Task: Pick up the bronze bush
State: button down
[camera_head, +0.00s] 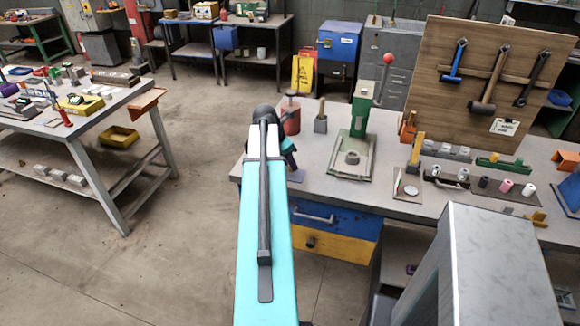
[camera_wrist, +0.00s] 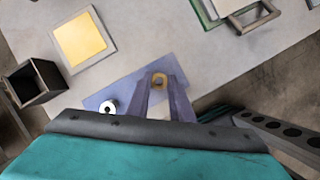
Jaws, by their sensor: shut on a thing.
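The bronze bush (camera_wrist: 160,79) is a small golden-brown ring. In the wrist view it sits between the tips of my gripper (camera_wrist: 163,86), whose two grey-purple fingers are shut on it. The fingers are over a blue-purple mat (camera_wrist: 126,88) on the workbench, and I cannot tell whether the bush still touches it. In the head view my arm hides the bush and most of my gripper.
A white ring with a dark hole (camera_wrist: 108,107) lies left of the fingers. A dark open box (camera_wrist: 34,84) and a yellow square block (camera_wrist: 80,41) stand further left. A green press (camera_head: 359,118) stands on the workbench (camera_head: 335,197). A perforated bar (camera_wrist: 290,131) is at right.

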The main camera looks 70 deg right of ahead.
jog(key=shift+r, duration=0.65)
jog(key=shift+a+r+b, duration=0.15)
jog(key=shift+r+b, duration=0.1)
jog(key=shift+b, duration=0.05)
jog(key=s+a+b, duration=0.3)
jog(key=a+b, duration=0.4)
jog(key=a, duration=0.5)
jog(key=shift+s+a+r+b, duration=0.3)
jog(key=shift+s+a+r, duration=0.05)
jog(key=shift+s+r, duration=0.05)
jog(key=b, duration=0.3)
jog(key=shift+s+a, duration=0.1)
jog(key=shift+a, duration=0.25)
jog(key=b, duration=0.2)
jog(key=a+b, duration=0.1)
jog(key=b, duration=0.1)
jog(key=shift+s+r, duration=0.2)
jog(key=shift+a+r+b, duration=0.15)
jog(key=shift+a+b, duration=0.15)
jog(key=shift+b, duration=0.1)
